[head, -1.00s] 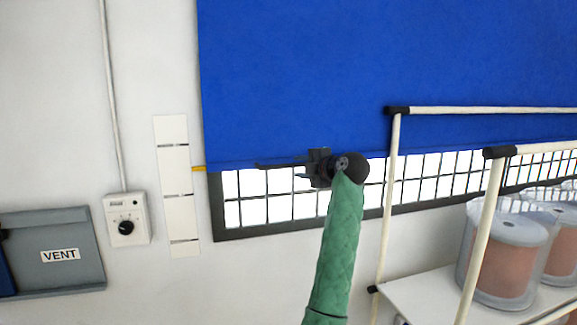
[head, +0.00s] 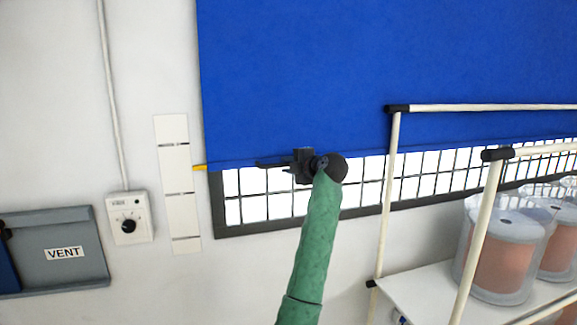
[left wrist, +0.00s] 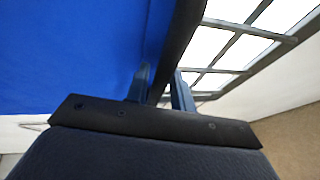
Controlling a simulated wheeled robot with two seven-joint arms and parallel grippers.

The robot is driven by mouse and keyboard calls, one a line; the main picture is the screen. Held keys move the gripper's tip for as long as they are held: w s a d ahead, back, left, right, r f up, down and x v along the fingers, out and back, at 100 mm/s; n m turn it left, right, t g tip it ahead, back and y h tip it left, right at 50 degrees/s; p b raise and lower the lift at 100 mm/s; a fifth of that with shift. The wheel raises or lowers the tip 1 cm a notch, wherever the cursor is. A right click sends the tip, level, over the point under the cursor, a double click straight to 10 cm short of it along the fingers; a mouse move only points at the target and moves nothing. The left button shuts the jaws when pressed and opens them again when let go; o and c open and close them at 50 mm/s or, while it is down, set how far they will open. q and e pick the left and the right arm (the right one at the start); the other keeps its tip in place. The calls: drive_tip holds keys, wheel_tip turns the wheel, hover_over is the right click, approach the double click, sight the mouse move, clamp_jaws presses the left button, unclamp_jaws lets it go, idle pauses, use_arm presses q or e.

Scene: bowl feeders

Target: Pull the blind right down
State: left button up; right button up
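The blue blind (head: 380,70) hangs over a barred window (head: 270,190). Its lower edge leaves a bright strip of window uncovered below. A thin dark pull bar (head: 268,164) lies along this edge; it also shows in the left wrist view (left wrist: 180,35). My left gripper (head: 288,167) is at the lower edge, with the bar running between its two fingers (left wrist: 160,92). The fingers look apart, with some blue showing between the left finger and the bar. Contact on the bar's far side is hidden. My right gripper is not in view.
A yellow pointer (head: 200,167) at the blind's left edge meets a white marked strip (head: 178,190). A pale rail frame (head: 393,180) and a shelf with clear bowls (head: 505,250) stand at the right. A dial box (head: 128,218) and VENT panel (head: 60,275) are at left.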

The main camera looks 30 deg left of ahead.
use_arm(q)
clamp_jaws()
